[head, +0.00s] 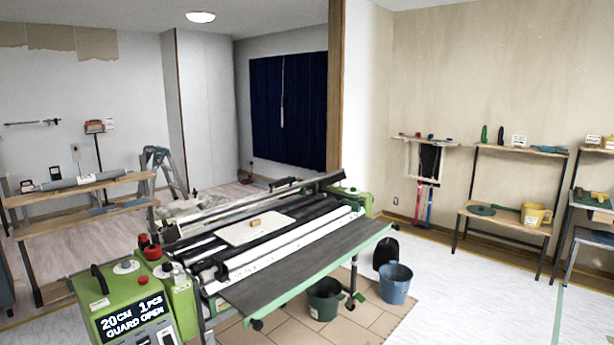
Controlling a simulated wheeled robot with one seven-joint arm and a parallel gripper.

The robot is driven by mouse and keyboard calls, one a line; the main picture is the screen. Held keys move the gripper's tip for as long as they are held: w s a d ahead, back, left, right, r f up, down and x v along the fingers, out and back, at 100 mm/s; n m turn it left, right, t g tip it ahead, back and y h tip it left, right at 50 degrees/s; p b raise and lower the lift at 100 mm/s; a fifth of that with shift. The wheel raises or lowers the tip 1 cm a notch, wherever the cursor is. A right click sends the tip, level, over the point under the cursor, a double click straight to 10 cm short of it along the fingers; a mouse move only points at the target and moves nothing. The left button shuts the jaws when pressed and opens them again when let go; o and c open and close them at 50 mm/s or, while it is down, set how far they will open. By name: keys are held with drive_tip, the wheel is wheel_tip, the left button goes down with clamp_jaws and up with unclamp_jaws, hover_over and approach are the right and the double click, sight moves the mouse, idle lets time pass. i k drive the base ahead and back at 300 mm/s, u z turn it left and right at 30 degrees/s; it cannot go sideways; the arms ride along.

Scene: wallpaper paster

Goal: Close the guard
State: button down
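The wallpaper pasting machine (180,290) stands in the middle of the head view, with green end housings, dark rollers and a long white bar. Its display (137,318) at lower left reads "20CM 1PCS GUARD OPEN". A long grey rail (290,195) lies raised along the machine's far side; I cannot tell for certain whether it is the guard. A dark flat board (310,262) with a green edge slopes along the near side. A pale plate (240,232) with a small tan block (255,222) lies over the rollers. My gripper is not in view.
Shelves with tools (505,215) line the right wall. A stepladder (165,170) and a wooden shelf (80,190) are at left. The pale floor (480,290) at right is clear.

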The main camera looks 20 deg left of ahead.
sight(174, 233)
drive_tip(key=z, duration=0.15)
drive_tip(key=i, duration=1.6)
drive_tip(key=u, duration=0.3)
drive_tip(key=i, duration=0.95)
drive_tip(key=u, duration=1.65)
drive_tip(key=i, duration=0.9)
drive_tip(key=u, duration=0.9)
